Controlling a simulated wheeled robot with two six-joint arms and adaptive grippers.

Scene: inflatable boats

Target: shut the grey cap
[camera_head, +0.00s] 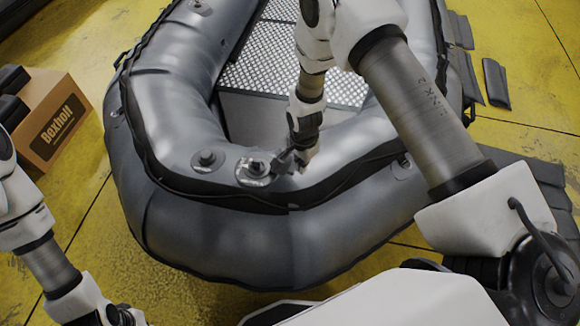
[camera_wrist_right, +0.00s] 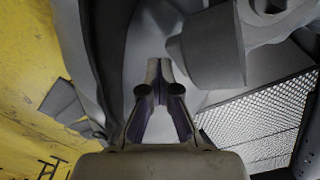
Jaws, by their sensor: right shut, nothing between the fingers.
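The grey inflatable boat (camera_head: 215,235) has two round valve fittings on its near end tube. The left fitting (camera_head: 205,159) carries a dark grey knob. The right fitting (camera_head: 252,169) has a pale ring and a dark middle. My right gripper (camera_head: 283,162) is shut and empty just right of that fitting; touching cannot be told. In the wrist view its fingertips (camera_wrist_right: 159,68) are together, beside a large grey tapered cap (camera_wrist_right: 212,48) at upper right. Whether that cap is open is unclear. My left gripper (camera_head: 122,315) shows only partly at the bottom edge.
A cardboard box (camera_head: 62,122) with black items stands at left on the yellow floor (camera_head: 85,205). Dark flat pads (camera_head: 496,82) lie at right. My right arm covers part of the boat's right side.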

